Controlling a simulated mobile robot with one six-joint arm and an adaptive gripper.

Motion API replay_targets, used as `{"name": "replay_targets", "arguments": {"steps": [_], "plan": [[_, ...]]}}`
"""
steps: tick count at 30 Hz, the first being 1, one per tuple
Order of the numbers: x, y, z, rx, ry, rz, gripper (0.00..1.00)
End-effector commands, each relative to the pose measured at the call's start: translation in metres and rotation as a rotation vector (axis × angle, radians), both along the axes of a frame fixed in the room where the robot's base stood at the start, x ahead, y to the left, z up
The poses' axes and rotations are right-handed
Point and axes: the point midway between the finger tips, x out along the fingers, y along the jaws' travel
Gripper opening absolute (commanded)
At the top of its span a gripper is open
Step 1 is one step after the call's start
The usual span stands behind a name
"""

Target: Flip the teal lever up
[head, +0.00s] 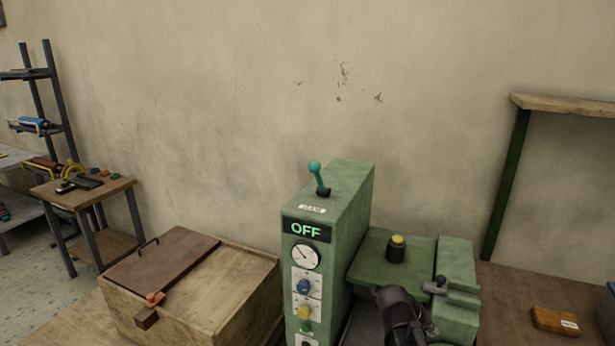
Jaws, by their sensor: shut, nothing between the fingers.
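The teal lever (318,178) stands on top of a tall green machine cabinet (340,215). It has a round knob and leans slightly left out of a dark slot, with a small white label in front of it. A display (306,230) on the cabinet's front reads OFF in green letters. My gripper (404,314) is the dark shape at the bottom edge, right of the cabinet and lower than the lever. It is shut and empty, well apart from the lever. Its fingertips are hard to make out.
A gauge, coloured knobs and buttons sit below the display. A lower green machine part (455,262) with a yellow-topped button (397,248) stands right of the cabinet. A wooden box (215,290) with a brown lid is left. An orange-brown block (555,320) lies far right. Space above the lever is clear.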

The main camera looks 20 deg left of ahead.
Motion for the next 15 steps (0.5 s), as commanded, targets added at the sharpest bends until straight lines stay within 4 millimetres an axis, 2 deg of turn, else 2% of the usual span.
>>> {"name": "replay_targets", "arguments": {"steps": [1, 6, 15], "plan": [[0.007, 0.011, 0.01, -0.035, -0.022, 0.025, 0.0], [0.024, 0.043, 0.037, -0.156, -0.104, 0.098, 0.0], [0.045, 0.111, 0.091, -0.355, -0.264, 0.235, 0.0]]}}
